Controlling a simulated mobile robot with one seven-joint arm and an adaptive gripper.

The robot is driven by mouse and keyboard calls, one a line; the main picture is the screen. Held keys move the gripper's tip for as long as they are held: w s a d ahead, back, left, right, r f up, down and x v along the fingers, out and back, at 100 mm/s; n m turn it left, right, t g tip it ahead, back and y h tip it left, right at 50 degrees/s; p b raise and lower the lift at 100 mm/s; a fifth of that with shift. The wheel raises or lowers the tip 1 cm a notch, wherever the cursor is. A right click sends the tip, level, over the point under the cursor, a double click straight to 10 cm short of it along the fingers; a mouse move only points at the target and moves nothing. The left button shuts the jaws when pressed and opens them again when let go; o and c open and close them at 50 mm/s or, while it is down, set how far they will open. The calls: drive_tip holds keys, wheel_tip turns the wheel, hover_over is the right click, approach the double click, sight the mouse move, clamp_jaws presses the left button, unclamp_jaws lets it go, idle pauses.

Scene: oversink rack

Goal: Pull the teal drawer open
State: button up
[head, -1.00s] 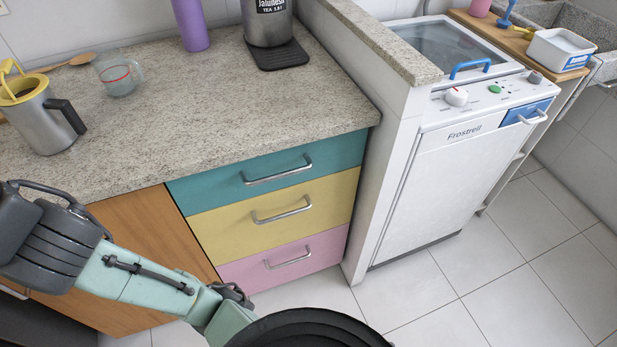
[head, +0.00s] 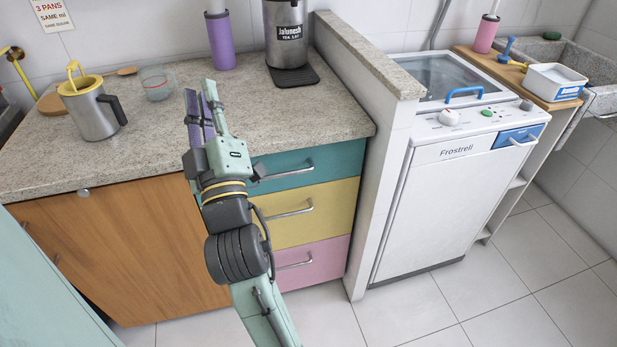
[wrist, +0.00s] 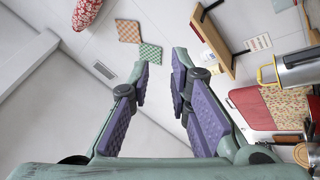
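The teal drawer (head: 340,156) is the top one of a stack of three under the stone counter, and it is shut. Its silver bar handle (head: 290,170) shows right of my gripper, the handle's left end close to or behind my wrist. My gripper (head: 199,88) points up and away in front of the counter edge, left of the handle. In the wrist view my gripper (wrist: 160,66) has its purple-padded fingers spread apart with nothing between them. The drawer does not show in the wrist view. My wrist hides the drawer's left end in the head view.
Below are a yellow drawer (head: 325,212) and a pink drawer (head: 325,260). A steel pitcher (head: 92,112), a glass cup (head: 157,84) and a purple bottle (head: 221,42) stand on the counter. Floor on the right is clear.

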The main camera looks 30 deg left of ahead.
drive_tip(key=w+d+f+n+h, duration=0.1)
drive_tip(key=w+f+h, duration=0.1)
drive_tip(key=f+h, duration=0.35)
drive_tip(key=w+d+f+n+h, duration=0.1)
drive_tip(key=w+f+h, duration=0.15)
drive_tip(key=f, duration=0.65)
drive_tip(key=n+h, duration=0.2)
drive_tip(key=h, duration=0.2)
approach(286, 175)
drive_tip(key=b+x, duration=0.3)
drive_tip(key=x, duration=0.7)
drive_tip(key=shift+w+a+f, duration=0.1)
drive_tip(key=shift+w+a, duration=0.05)
drive_tip(key=shift+w, duration=0.2)
clamp_jaws()
